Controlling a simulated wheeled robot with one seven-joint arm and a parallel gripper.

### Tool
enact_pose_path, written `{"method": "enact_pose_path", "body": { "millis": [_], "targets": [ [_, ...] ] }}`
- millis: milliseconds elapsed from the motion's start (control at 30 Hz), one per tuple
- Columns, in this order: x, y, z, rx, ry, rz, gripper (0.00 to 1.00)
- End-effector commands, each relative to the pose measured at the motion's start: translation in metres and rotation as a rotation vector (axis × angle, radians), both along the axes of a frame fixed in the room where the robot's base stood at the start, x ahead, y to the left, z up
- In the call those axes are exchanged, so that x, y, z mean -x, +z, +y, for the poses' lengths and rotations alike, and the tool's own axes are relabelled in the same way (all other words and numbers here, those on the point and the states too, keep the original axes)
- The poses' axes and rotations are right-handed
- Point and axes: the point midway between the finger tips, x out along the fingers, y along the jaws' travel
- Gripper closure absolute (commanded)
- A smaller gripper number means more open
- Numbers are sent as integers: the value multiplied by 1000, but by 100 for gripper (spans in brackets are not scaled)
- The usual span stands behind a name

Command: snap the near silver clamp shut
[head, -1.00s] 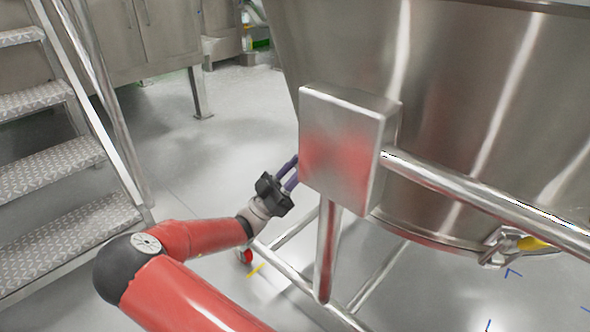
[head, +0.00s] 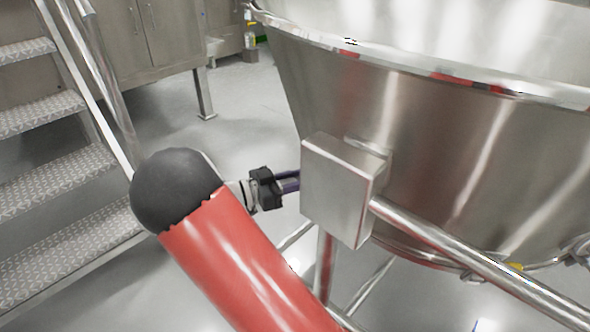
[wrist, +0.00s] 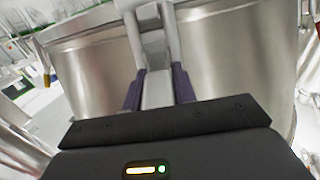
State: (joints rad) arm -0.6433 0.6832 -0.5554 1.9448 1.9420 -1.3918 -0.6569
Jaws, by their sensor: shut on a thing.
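My gripper (head: 282,184) reaches past the left side of a grey metal box (head: 337,190) on the steel vessel (head: 450,150); its fingertips are hidden by the box in the head view. In the wrist view, the two fingers with purple pads (wrist: 152,45) close on a silver piece (wrist: 158,90) between them, in front of the vessel's wall. This piece appears to be part of the near silver clamp; the rest of the clamp is hidden or too small to tell. Another silver clamp (head: 582,250) shows at the vessel's lower rim, far right.
A steel tube (head: 470,255) runs from the box to the lower right, and a support leg (head: 325,265) stands below the box. Steps with tread plates (head: 60,180) and a handrail stand at the left. Open grey floor (head: 225,125) lies between steps and vessel.

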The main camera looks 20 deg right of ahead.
Motion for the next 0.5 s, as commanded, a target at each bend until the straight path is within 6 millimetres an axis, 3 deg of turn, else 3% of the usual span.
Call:
{"method": "enact_pose_path", "body": {
  "millis": [33, 500],
  "targets": [
    [0, 11, -1, -51, -1, -1, 100],
    [0, 21, -10, -496, -2, -7, 100]
  ]
}}
